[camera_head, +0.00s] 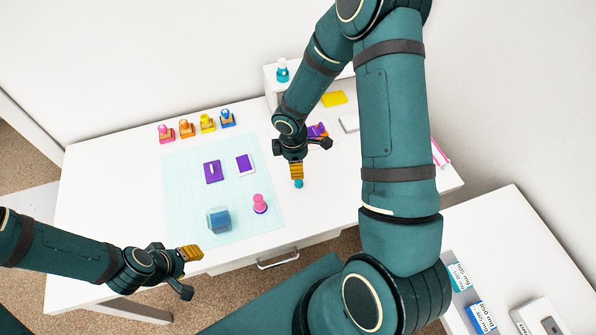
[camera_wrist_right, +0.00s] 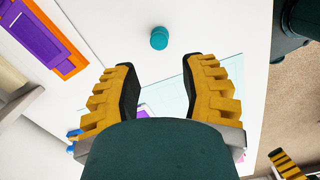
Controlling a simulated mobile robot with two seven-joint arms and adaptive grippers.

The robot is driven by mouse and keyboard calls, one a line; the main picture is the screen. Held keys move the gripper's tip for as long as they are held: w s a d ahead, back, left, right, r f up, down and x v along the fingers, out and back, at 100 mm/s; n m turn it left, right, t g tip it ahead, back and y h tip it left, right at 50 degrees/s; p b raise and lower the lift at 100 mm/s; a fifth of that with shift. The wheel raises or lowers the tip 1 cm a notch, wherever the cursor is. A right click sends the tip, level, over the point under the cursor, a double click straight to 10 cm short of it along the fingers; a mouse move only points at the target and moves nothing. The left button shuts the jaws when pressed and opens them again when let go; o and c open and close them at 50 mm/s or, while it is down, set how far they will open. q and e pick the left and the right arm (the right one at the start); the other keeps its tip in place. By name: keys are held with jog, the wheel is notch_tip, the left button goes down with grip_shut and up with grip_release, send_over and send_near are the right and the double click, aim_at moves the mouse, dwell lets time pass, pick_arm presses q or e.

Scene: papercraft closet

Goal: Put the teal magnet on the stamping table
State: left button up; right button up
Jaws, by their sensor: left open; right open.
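The teal magnet (camera_head: 298,184) is a small round piece on the white stamping table (camera_head: 110,185), right of the gridded mat. It also shows in the right wrist view (camera_wrist_right: 159,38), standing on the white surface just beyond the fingertips, with clear space around it. My right gripper (camera_head: 297,172) is open above it and does not hold it; one finger is partly hidden in the head view. The open fingers show in the right wrist view (camera_wrist_right: 162,68). My left gripper (camera_head: 188,270) is open and empty at the table's front edge.
Several stamps (camera_head: 187,128) line the back. A side table (camera_head: 510,230) with boxes stands at the right. A drawer handle (camera_head: 278,262) juts out in front.

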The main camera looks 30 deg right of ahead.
jog(key=s+a+f+m+y, duration=0.1)
jog(key=s+a+m, duration=0.1)
jog(key=a+m, duration=0.2)
jog(key=s+a+m+t+y, duration=0.1)
jog(key=s+a+m+y, duration=0.1)
jog(key=a, duration=0.5)
jog(key=s+a+f+m+t+y, duration=0.1)
jog(key=s+a+m, duration=0.3)
jog(key=a+m, duration=0.1)
jog(key=shift+a+f+m+y, duration=0.2)
jog(key=shift+f+m+y, duration=0.1)
jog(key=shift+m, duration=0.6)
jog(key=shift+s+f+m+t, duration=0.15)
jog(key=shift+s+m+t, duration=0.2)
jog(key=shift+m, duration=0.45)
